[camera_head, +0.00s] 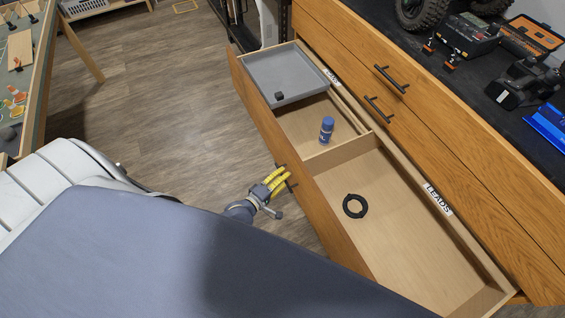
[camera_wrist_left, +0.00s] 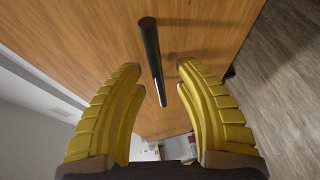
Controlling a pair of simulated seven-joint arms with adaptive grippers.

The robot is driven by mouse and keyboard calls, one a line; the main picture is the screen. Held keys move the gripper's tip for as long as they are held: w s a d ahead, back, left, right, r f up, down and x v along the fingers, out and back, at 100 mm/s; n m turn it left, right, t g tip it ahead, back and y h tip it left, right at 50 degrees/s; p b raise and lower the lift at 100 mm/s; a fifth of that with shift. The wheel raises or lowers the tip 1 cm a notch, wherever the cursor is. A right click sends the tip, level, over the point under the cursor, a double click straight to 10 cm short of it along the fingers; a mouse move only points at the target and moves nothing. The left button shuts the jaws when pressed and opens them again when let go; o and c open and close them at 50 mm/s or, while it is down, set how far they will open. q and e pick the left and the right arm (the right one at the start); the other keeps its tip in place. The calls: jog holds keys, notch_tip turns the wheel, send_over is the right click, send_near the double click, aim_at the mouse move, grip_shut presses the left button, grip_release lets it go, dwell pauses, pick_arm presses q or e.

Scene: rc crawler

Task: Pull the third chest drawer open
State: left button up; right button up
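The wooden chest's third drawer (camera_head: 262,125) stands pulled well out in the head view, its inside showing. Above it are two shut drawer fronts (camera_head: 415,98) with black bar handles (camera_head: 391,79). My left gripper (camera_head: 279,180), with yellow ribbed fingers, is at the outer face of the open drawer, by its black handle. In the left wrist view the black handle (camera_wrist_left: 152,60) lies between the two yellow fingers (camera_wrist_left: 162,82), with gaps on both sides; the fingers are apart. My right gripper is not in view.
The drawer holds a grey tray (camera_head: 292,90) with a small black piece, a blue can (camera_head: 326,130) and a black cable ring (camera_head: 355,206). Equipment, including a transmitter (camera_head: 525,83), stands on the dark chest top. A workbench (camera_head: 40,75) is at left; the floor (camera_head: 165,120) between is clear.

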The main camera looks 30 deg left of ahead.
pick_arm(q)
jog(key=v, duration=1.2)
dwell(0.6)
